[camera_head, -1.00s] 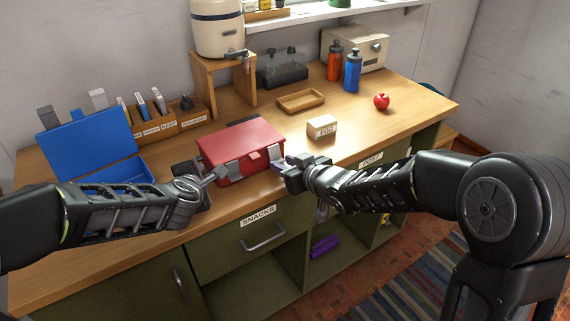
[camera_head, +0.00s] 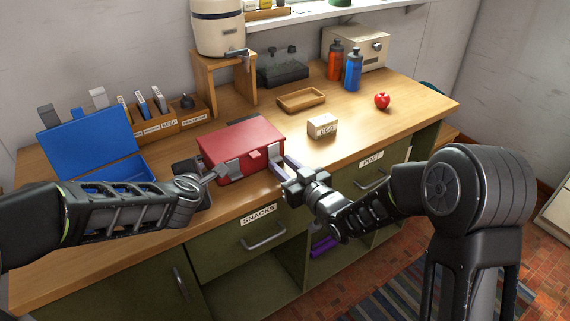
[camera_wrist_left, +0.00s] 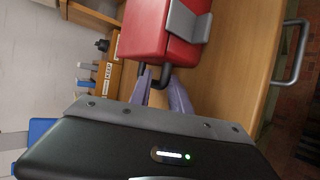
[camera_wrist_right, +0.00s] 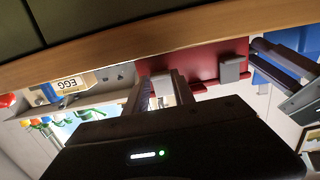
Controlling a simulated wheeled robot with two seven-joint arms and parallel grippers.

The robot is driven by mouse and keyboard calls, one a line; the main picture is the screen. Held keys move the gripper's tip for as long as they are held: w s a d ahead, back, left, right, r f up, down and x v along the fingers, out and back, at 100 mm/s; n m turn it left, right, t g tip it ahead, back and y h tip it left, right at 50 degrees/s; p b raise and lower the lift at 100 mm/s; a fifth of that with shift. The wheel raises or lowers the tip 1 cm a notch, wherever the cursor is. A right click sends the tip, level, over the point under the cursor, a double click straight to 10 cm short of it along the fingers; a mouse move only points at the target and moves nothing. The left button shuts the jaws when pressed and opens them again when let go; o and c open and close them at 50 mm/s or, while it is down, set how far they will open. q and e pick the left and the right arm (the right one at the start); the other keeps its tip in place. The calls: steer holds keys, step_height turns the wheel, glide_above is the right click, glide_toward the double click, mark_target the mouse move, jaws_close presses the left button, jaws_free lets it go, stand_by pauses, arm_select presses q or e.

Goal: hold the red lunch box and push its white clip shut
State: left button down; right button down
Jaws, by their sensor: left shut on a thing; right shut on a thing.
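The red lunch box (camera_head: 242,138) sits lid down near the counter's front edge. It has a pale clip at the left of its front (camera_head: 233,169) and another at the right (camera_head: 275,149), with a small tab between them. My left gripper (camera_wrist_left: 166,80) is shut on the black handle (camera_wrist_left: 153,76) at the box's left end. My right gripper (camera_head: 281,163) is at the front right corner of the box. In the right wrist view its fingers (camera_wrist_right: 162,88) are around the right-hand white clip (camera_wrist_right: 162,84); the clip's exact angle is hidden.
An open blue box (camera_head: 90,150) stands left of the lunch box. The egg carton (camera_head: 322,126) and wooden tray (camera_head: 301,99) lie to the right and behind. Bottles (camera_head: 353,70) and an apple (camera_head: 382,101) are farther back.

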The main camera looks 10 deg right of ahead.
arm_select(q)
steer(key=shift+f, duration=0.15)
arm_select(e)
steer(key=shift+a+f, duration=0.1)
steer(key=c, duration=1)
jaws_free()
steer(key=shift+c, duration=0.2)
steer(key=f+v, duration=0.1)
steer(key=v, duration=1.1)
steer(key=shift+r, duration=0.3)
arm_select(q)
steer(key=c, duration=1.1)
jaws_free()
